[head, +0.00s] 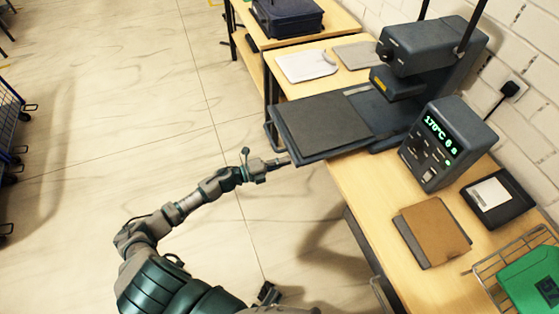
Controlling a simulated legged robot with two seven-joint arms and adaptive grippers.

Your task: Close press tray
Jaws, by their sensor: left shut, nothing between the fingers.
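The heat press (415,60) stands on the wooden table at the upper right. Its dark grey press tray (318,122) is slid out to the left, past the table's left edge, with a bare flat pad on top. A thin handle bar (268,137) runs along the tray's left end. My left gripper (284,161) is shut and empty at the tray's near left corner; I cannot tell whether it touches. A dark part at the bottom edge seems to be my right gripper (267,294), mostly cut off.
The control box (445,143) reads 170°C. A brown folded item (432,231), a black tablet-like item (496,197) and a wire basket (484,272) with something green lie on the near table (365,190). White and grey pads lie behind the tray.

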